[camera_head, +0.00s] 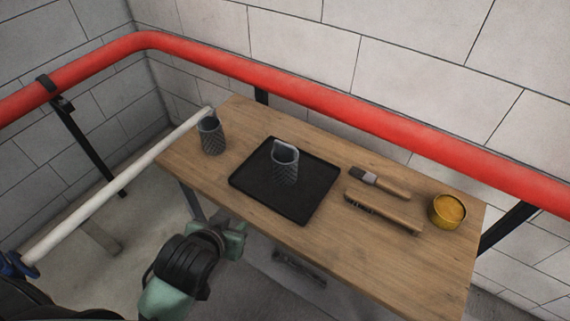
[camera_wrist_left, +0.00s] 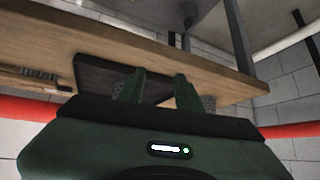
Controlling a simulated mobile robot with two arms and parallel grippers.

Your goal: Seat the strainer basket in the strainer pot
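Two grey mesh baskets show in the head view. One basket (camera_head: 211,136) stands upright on the bare wood at the table's left end. The other basket (camera_head: 285,165) stands upright on a black tray (camera_head: 315,209). I cannot identify the strainer pot. My left gripper (camera_head: 236,228) is off the table's front edge, apart from both baskets; its fingers are hard to make out there. In the left wrist view its two fingers (camera_wrist_left: 158,90) are apart with nothing between them. Mesh parts show beside them, partly hidden. My right gripper is not in view.
A flat brush (camera_head: 380,182), a wire brush (camera_head: 383,212) and a yellow tin (camera_head: 447,210) lie on the wooden table (camera_head: 375,265) right of the tray. A red pipe (camera_head: 310,98) runs behind it along the wall. A white pipe (camera_head: 115,190) slopes down at left.

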